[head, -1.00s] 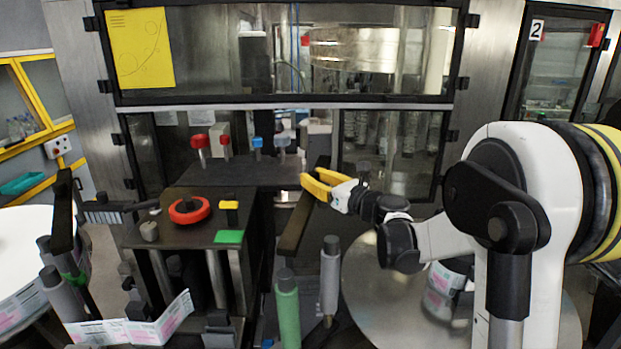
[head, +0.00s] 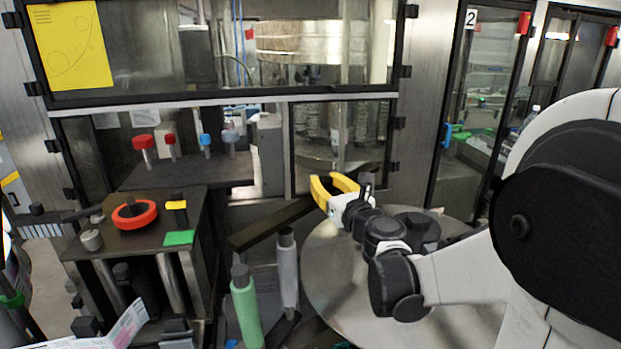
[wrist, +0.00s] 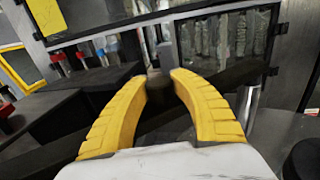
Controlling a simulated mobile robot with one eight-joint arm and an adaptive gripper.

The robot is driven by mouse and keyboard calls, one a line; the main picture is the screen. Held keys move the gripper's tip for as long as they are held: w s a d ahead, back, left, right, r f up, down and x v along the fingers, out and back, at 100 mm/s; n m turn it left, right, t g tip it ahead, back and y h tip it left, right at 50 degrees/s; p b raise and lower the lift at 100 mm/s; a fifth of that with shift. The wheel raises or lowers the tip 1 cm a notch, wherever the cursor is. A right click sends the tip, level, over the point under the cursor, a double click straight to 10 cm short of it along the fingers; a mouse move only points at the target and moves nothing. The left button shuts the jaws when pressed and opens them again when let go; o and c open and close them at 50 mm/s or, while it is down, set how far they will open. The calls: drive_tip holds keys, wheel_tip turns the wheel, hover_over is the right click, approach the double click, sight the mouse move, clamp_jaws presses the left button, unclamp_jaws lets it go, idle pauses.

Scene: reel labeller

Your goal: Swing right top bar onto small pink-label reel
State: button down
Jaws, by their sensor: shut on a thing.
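The right top bar (head: 268,223) is a long dark bar. It slants from above the grey and green rollers up to the right, over the round metal table. My gripper (head: 326,180) has yellow fingers shut on the bar near its far right end. In the wrist view, the fingers of my gripper (wrist: 159,78) stand on both sides of a dark upright peg (wrist: 160,87), with the bar (wrist: 245,77) passing behind them. The small pink-label reel cannot be made out; my arm covers part of the round table.
The round metal table (head: 335,275) lies below my arm. A green roller (head: 246,310) and a grey roller (head: 288,270) stand under the bar's near end. The machine block with a red ring (head: 134,214) is at left. Glass doors (head: 345,140) stand close behind the bar.

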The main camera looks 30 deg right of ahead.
drive_tip(key=shift+s+d, duration=0.2)
drive_tip(key=shift+s, duration=0.55)
drive_tip(key=c, duration=1)
unclamp_jaws()
drive_tip(key=shift+a, duration=0.15)
drive_tip(key=shift+c, duration=0.2)
drive_tip(key=s, duration=1.2)
drive_tip(key=shift+a, duration=0.35)
